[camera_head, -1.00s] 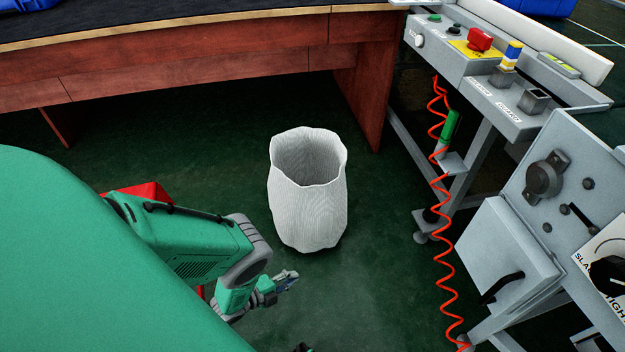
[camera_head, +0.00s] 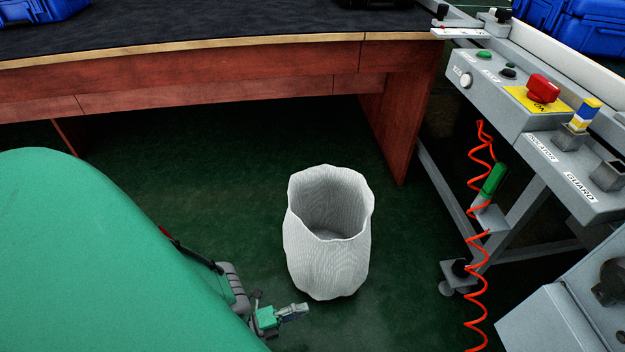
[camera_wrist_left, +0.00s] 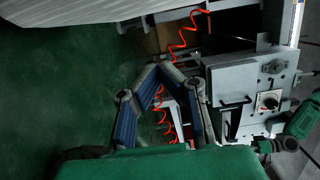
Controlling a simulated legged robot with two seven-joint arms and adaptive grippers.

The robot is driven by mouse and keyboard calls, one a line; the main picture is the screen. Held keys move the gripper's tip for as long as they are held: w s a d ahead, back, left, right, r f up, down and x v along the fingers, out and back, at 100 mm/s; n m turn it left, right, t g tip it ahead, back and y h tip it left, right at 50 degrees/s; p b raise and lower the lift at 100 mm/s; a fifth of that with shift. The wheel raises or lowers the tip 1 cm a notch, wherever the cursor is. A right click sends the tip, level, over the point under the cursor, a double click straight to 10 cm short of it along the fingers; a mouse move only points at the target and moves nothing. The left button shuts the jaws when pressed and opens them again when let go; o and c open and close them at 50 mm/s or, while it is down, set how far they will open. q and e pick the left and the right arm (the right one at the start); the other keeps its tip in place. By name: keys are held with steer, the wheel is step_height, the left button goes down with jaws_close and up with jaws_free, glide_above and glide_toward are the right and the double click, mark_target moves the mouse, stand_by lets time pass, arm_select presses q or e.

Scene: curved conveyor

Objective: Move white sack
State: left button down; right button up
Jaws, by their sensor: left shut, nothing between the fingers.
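The white sack (camera_head: 328,262) stands upright on the dark green floor in the head view, its top open and its inside empty as far as I can see. In the left wrist view part of a pale ribbed surface, the sack (camera_wrist_left: 70,12), fills the upper left corner. My left gripper (camera_head: 303,309) is at the near left of the sack's base in the head view, shut and empty, with a small gap to the sack. Its fingers (camera_wrist_left: 160,74) show in the left wrist view with their tips together. My right gripper does not show in the head view.
A red-brown table (camera_head: 200,80) with a dark top stands behind the sack. At right are a grey conveyor control panel (camera_head: 520,110), a coiled red cable (camera_head: 476,260) and a grey machine box (camera_head: 545,325). Floor around the sack is clear.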

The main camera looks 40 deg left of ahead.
arm_select(q)
steer(key=w+d+b, duration=0.1)
steer(key=w+b, duration=0.1)
steer(key=w, duration=0.8)
steer(key=shift+w+d+r, duration=0.15)
steer(key=shift+w+d, duration=0.15)
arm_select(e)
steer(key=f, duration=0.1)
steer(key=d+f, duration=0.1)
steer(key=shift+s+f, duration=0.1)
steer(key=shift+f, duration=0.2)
arm_select(q)
steer(key=shift+a, duration=0.1)
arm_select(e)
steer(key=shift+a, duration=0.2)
